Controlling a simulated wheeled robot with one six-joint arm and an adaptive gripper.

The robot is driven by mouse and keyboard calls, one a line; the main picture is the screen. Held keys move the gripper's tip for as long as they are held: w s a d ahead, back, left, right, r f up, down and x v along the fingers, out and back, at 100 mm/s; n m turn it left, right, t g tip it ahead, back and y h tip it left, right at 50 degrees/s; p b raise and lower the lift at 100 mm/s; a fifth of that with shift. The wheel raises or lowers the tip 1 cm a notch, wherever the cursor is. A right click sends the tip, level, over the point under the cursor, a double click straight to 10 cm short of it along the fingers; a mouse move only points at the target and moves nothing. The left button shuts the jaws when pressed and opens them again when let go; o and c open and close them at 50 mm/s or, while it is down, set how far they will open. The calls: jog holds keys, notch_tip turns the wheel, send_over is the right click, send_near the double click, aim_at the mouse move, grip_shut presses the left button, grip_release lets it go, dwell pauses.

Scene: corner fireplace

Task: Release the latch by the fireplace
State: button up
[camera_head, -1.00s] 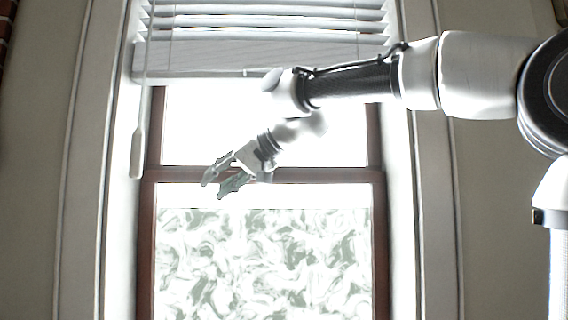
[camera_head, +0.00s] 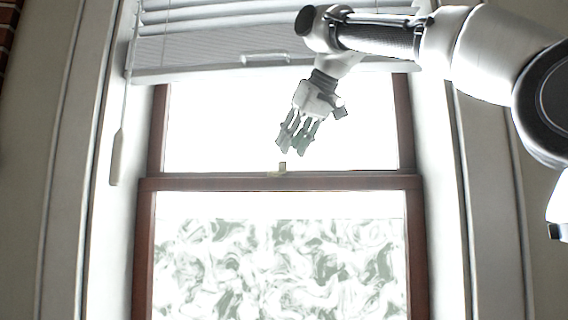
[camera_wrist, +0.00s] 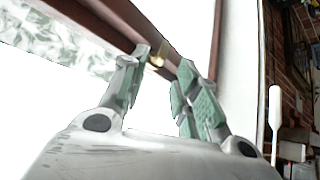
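The latch (camera_head: 282,169) is a small pale yellow-brass piece standing on the middle of the window's brown meeting rail (camera_head: 350,182). My gripper (camera_head: 292,151) hangs just above the latch in the head view, fingers pointing down and slightly left. In the wrist view my gripper (camera_wrist: 164,61) has its two green-padded fingers apart with nothing held between them.
A raised white blind (camera_head: 200,50) hangs above, near my arm. Its wand (camera_head: 117,158) hangs at the left and also shows in the wrist view (camera_wrist: 274,108). Brown side frames (camera_head: 404,125) bound the window. A brick wall (camera_wrist: 283,60) is at the right.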

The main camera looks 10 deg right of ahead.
aim_at(282, 162)
jog(key=x, duration=0.6)
grip_shut()
